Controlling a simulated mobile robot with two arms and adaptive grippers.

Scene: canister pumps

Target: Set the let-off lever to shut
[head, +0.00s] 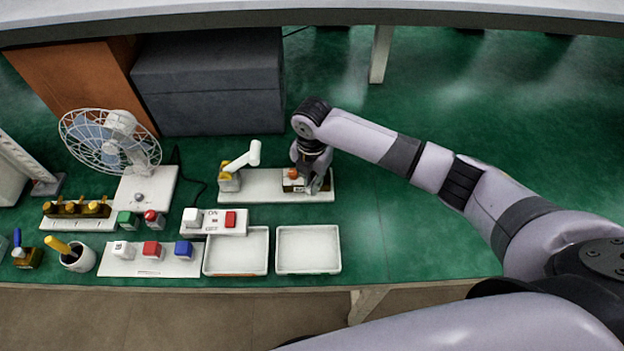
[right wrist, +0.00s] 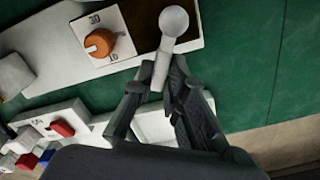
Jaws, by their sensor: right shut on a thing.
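The white let-off lever (right wrist: 166,48) shows in the right wrist view. It has a round end over the edge of a dark brown block and a narrow stem reaching down between my fingers. My right gripper (right wrist: 160,90) is shut on the stem. In the head view my right gripper (head: 316,186) is at the right end of a white board (head: 270,186) and hides the lever there. Beside it is a dial with an orange knob (right wrist: 100,43), also seen in the head view (head: 293,173). My left gripper is not in view.
A white handle with a yellow base (head: 229,180) stands on the board's left end. In front are two white trays (head: 308,270), a switch panel (head: 213,231) and several coloured buttons. A fan (head: 108,140) stands left. The green bench is clear to the right.

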